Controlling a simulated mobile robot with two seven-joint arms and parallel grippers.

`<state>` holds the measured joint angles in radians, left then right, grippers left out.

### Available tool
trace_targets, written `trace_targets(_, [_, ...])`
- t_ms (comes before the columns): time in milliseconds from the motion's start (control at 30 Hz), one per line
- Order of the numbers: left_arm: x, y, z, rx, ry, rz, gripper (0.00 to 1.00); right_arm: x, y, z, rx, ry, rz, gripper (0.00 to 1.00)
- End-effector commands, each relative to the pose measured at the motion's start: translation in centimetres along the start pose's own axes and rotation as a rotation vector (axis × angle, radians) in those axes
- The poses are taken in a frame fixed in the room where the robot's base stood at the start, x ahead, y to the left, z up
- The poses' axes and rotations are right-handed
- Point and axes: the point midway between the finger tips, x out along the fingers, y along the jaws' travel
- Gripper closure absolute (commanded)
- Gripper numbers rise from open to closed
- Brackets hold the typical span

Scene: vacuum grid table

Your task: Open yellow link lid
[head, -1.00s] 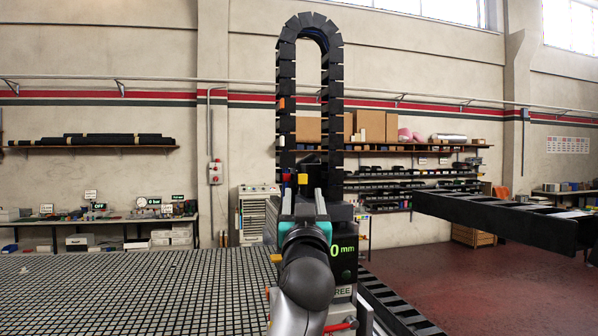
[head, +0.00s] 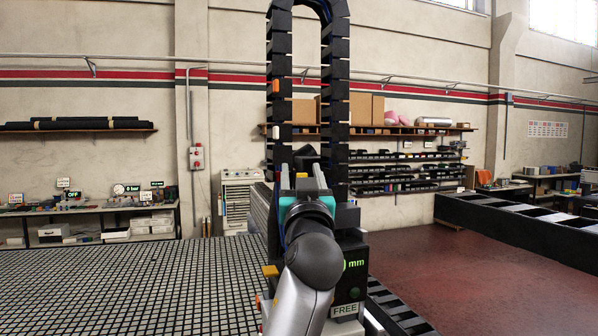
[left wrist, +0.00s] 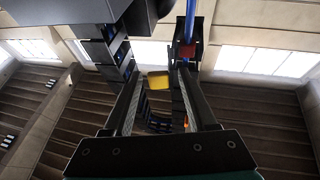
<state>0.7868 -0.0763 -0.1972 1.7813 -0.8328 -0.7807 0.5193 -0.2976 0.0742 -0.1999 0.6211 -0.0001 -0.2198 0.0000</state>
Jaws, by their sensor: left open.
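A black cable chain (head: 280,60) rises in a tall loop whose top is cut off in the head view. A small yellow lid (head: 302,175) shows low between its two runs, just past my left gripper. In the left wrist view the yellow lid (left wrist: 158,81) appears between the finger ends and looks closed, though its hinge side cannot be told. My left gripper (head: 301,172) points away from me with its two fingers spread and nothing between them. In the left wrist view the fingers (left wrist: 157,82) flank the lid without visible contact. My right gripper is in neither view.
An orange link piece (head: 276,86) sits higher on the chain's left run. A machine box with a green "mm" display and a "FREE" sign (head: 345,310) stands close by my left arm. The grid table (head: 120,290) spreads left. A black beam (head: 510,222) lies right.

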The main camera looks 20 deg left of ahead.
Motion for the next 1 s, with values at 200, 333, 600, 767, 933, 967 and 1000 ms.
trace_targets(200, [-0.01,0.01,0.0,0.0,0.0,0.0,0.45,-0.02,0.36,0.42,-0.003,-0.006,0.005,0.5])
trace_targets(333, [-0.01,0.01,0.01,0.0,0.0,0.0,0.59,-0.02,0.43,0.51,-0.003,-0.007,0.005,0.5])
trace_targets(600, [-0.01,0.04,0.02,0.0,0.0,0.001,0.9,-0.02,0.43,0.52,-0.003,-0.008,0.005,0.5])
trace_targets(767, [-0.01,0.07,0.03,0.0,0.0,0.002,1.0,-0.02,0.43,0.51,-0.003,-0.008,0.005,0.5])
trace_targets(933, [-0.02,0.1,0.03,0.0,0.0,0.003,1.0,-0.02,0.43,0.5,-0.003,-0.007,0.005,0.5])
trace_targets(967, [-0.02,0.11,0.04,0.0,0.0,0.002,1.0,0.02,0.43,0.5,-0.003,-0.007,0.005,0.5])
trace_targets(1000, [-0.02,0.13,0.07,0.0,0.0,-0.001,1.0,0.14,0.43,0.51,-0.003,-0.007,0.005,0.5])
